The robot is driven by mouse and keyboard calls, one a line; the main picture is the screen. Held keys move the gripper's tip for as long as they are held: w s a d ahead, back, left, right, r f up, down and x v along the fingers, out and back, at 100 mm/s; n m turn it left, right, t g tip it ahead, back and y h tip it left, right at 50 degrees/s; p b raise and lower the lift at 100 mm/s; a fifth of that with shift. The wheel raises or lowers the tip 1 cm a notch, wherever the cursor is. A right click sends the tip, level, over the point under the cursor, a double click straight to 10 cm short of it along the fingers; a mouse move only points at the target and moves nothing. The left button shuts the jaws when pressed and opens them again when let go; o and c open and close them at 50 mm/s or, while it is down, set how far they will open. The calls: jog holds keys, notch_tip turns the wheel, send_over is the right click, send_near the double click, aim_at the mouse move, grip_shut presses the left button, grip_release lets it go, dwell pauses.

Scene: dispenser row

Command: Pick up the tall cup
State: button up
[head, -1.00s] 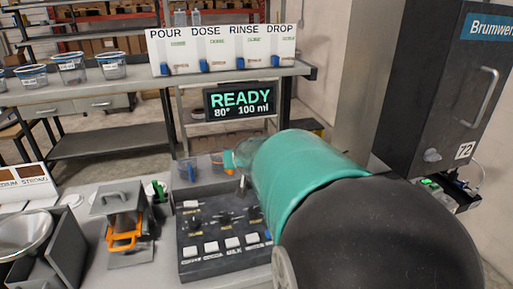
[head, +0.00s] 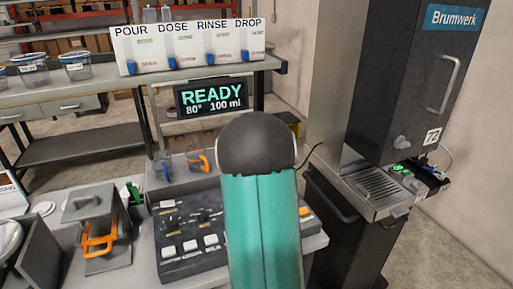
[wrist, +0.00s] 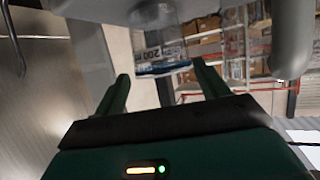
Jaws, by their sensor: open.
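In the wrist view, my gripper (wrist: 161,71) is open, its two dark green fingers apart with nothing held. Beyond the fingertips is a clear cup (wrist: 158,50) with a dark blue band and a label; it appears upside down in this picture. I cannot tell if it is the tall cup. In the head view, two clear tall vessels (head: 158,14) stand on the back shelf. A cup with a blue handle (head: 162,168) and a clear cup with an orange handle (head: 201,163) stand behind the control panel. My arm hides my gripper in the head view.
The control panel (head: 182,237) sits on the front bench. A READY display (head: 213,97) is in the middle. The tall Brumwerk machine (head: 408,80) with a drip tray (head: 377,185) stands right.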

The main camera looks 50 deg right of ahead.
jog(key=x, duration=0.5)
jog(key=shift+w+f, duration=0.25)
jog(key=shift+w, duration=0.05)
jog(key=c, duration=0.7)
